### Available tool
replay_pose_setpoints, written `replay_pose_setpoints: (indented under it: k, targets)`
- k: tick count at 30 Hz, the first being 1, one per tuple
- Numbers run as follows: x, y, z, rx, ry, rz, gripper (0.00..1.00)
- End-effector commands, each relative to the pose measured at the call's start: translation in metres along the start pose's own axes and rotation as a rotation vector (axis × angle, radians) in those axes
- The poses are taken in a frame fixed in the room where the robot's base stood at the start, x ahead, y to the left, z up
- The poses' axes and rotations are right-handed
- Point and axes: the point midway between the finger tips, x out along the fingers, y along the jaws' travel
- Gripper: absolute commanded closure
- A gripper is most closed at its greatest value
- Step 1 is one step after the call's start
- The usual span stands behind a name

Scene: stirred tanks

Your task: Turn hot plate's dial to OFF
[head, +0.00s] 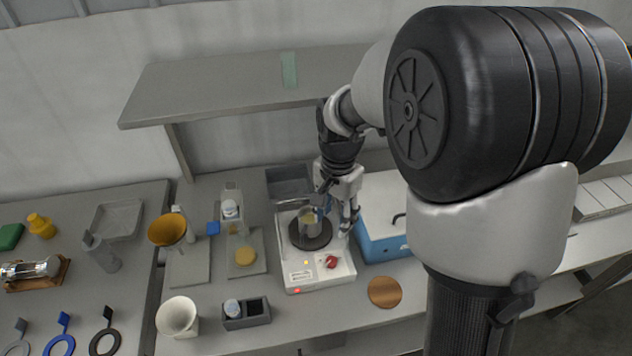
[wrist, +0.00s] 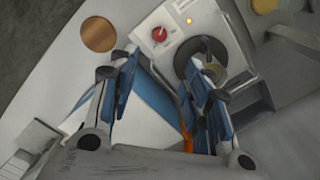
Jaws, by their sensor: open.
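The hot plate (head: 318,270) is a white box with a dark round plate, on the bench in the head view. Its red dial (head: 331,262) is on the front panel, right of a label. The dial also shows in the wrist view (wrist: 159,34). A metal beaker (head: 309,222) with yellowish contents stands on the dark plate. My gripper (head: 337,226) is open and empty, above the right side of the hot plate, behind the dial. In the wrist view its two blue-padded fingers (wrist: 166,80) are spread, with the dial beyond them. The dial's setting is too small to read.
A blue and white box (head: 382,245) stands close right of the hot plate. A copper disc (head: 385,292) lies in front of it. A grey two-slot holder (head: 246,314) is at the front left. A shelf (head: 225,93) overhangs the back.

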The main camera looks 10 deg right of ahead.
Motion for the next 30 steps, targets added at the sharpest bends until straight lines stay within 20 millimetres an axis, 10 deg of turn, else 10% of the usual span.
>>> replay_pose_setpoints:
  k: [30]
  targets:
    - [0.171,0.000,0.000,0.010,-0.004,0.005,0.55]
